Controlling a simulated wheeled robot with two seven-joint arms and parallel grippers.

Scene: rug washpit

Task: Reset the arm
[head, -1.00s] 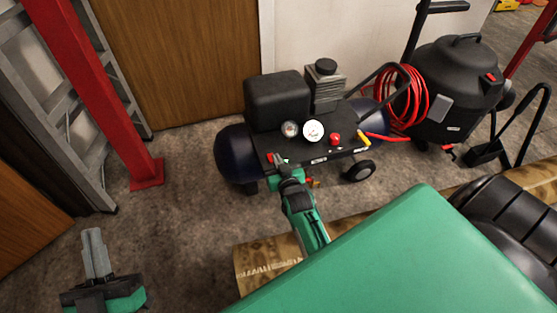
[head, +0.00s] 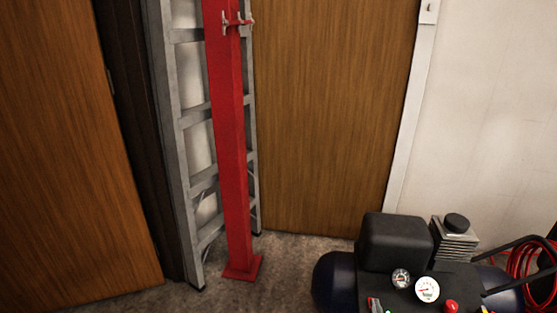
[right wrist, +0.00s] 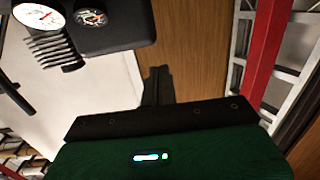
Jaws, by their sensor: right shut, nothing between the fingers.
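My right gripper (right wrist: 157,85) shows in the right wrist view with its dark fingers together and nothing between them. In the head view only a small part of it may show at the bottom edge, by the compressor's front panel, and most of it is out of frame. The wrist view looks upside down, with the gauges of the air compressor at its top left. My left gripper is not in either view now.
The black and blue air compressor (head: 394,243) stands at the lower right. A red post (head: 232,150) stands before a grey ladder (head: 184,120) and brown door (head: 325,110). A red hose (head: 530,270) is at the right edge. Bare floor (head: 285,260) lies between post and compressor.

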